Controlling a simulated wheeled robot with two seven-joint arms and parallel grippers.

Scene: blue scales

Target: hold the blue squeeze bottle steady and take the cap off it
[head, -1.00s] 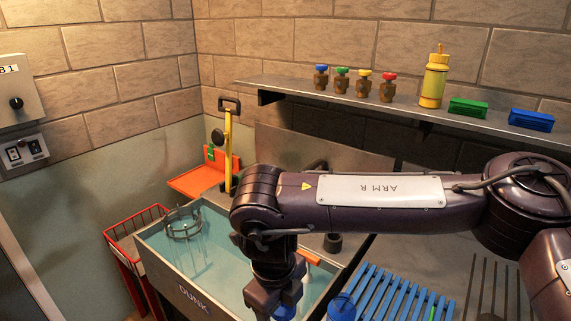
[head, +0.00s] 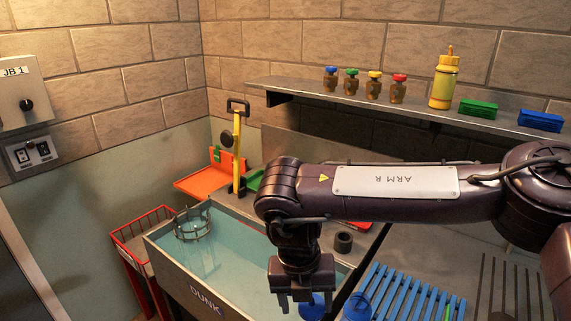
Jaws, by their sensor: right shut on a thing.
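My right gripper (head: 303,296) points down at the lower middle of the head view, over the front right part of the sink. It is shut on a blue thing (head: 312,308) that shows just below and between its fingers. Most of that thing is hidden by the gripper and cut by the picture's lower edge, so I cannot tell bottle from cap. A second blue thing (head: 357,307) stands to the right, apart from the gripper, by the blue rack. I cannot make out its shape fully. My left gripper is not in view.
The water-filled sink (head: 195,291) holds a wire basket (head: 192,224). A blue slatted rack (head: 392,296) lies to the right. The back shelf (head: 420,112) carries a yellow squeeze bottle (head: 444,80), several small jars, a green block and a blue block. A red wire cart (head: 140,236) stands left.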

